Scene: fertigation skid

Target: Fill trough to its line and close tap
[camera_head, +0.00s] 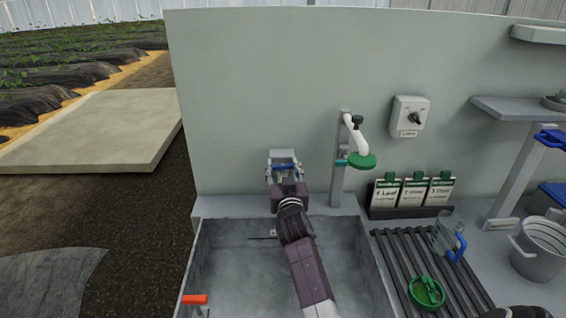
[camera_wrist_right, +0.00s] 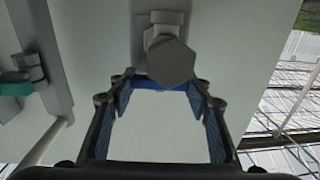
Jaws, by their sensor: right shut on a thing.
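The tap (camera_head: 283,155) is a grey fitting on the pale wall above the back edge of the trough. In the right wrist view, the tap's grey hexagonal body (camera_wrist_right: 170,62) stands just beyond the fingertips. A blue handle (camera_head: 285,166) crosses it; part of it also shows in the wrist view (camera_wrist_right: 150,82). My right gripper (camera_head: 284,171) is shut on this handle, its fingers at either end. The grey trough (camera_head: 230,265) lies below, partly hidden by my right arm. My left gripper is not in view.
A standpipe with a white hose and green head (camera_head: 362,160) stands right of the tap. A slatted rack (camera_head: 400,262) holds a clear jug (camera_head: 447,235) and green lid (camera_head: 426,292). A bucket (camera_head: 538,248) stands further right. An orange piece (camera_head: 195,299) sits at the trough's left rim.

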